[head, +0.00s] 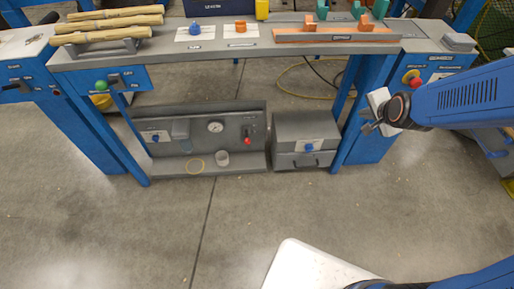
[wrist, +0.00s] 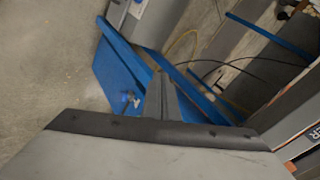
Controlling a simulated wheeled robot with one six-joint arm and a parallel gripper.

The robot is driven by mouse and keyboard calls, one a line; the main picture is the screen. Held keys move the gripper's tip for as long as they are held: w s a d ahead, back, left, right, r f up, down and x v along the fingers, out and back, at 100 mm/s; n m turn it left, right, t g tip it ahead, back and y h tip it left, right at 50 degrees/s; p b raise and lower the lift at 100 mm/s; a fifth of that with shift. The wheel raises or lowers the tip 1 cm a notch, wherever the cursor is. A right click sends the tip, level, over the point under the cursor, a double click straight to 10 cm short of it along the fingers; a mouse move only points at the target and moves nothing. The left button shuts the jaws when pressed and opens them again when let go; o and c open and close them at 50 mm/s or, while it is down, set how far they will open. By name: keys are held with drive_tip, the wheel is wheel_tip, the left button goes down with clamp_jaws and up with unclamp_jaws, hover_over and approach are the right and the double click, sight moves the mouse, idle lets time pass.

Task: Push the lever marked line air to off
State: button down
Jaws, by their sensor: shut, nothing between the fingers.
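A lever with a red knob (head: 248,140) sits on the grey panel (head: 190,117) below the bench, right of a round gauge (head: 215,127). Its label is too small to read, so I cannot tell whether it is the line air lever. My gripper (head: 368,129) is shut and empty, in front of the blue cabinet at the right, well away from the panel. In the wrist view my gripper's fingers (wrist: 163,98) point toward blue frame parts and a small blue knob (wrist: 127,97).
A green knob (head: 101,86) is on the left blue box and a red knob (head: 415,82) on the right cabinet. A grey drawer box (head: 305,138) stands beside the panel. Wooden spindles (head: 108,24) lie on the bench. The floor in front is clear; a white surface (head: 310,268) is nearest.

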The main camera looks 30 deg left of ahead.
drive_tip(key=w+a+f+m+t+y, duration=0.1)
drive_tip(key=w+a+f+m, duration=0.2)
drive_tip(key=a+f, duration=0.7)
drive_tip(key=m+t+y, duration=0.1)
drive_tip(key=m+y, duration=0.4)
drive_tip(key=m, duration=0.1)
approach(247, 137)
drive_tip(key=shift+w+a+f, duration=0.2)
drive_tip(key=shift+w+f, duration=0.6)
drive_tip(key=shift+f, duration=0.3)
drive_tip(key=shift+w+a+f, duration=0.2)
drive_tip(key=shift+w+f, duration=0.6)
drive_tip(key=shift+f, duration=0.25)
